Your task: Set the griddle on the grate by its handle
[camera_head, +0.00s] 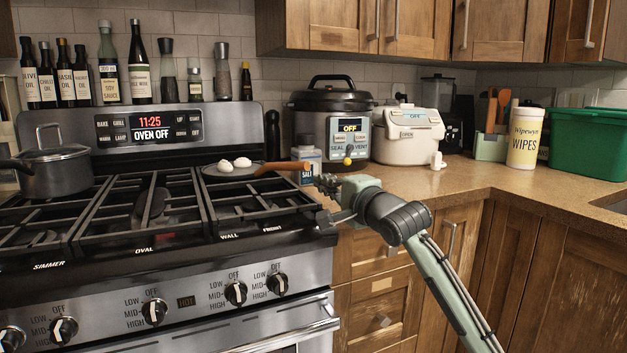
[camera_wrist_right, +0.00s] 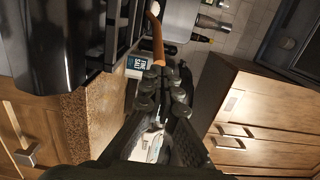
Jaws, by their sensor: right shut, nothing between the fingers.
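The griddle (camera_head: 222,174) is a dark, shallow round pan at the back of the right-hand grate (camera_head: 262,209), appearing to rest on it. Two white, egg-like pieces (camera_head: 242,162) lie on it. Its orange-brown handle (camera_head: 283,167) points right, toward the counter; the handle (camera_wrist_right: 158,45) also shows in the right wrist view. My right gripper (camera_head: 327,184) is shut and empty, just right of the handle's end and a little lower. In the wrist view its fingertips (camera_wrist_right: 161,84) are close to the handle; I cannot tell whether they touch. My left gripper is not in view.
A pressure cooker (camera_head: 330,122) and a white appliance (camera_head: 407,135) stand on the counter behind my gripper. A lidded pot (camera_head: 55,170) sits on the left grate. The counter front (camera_head: 450,185) is clear.

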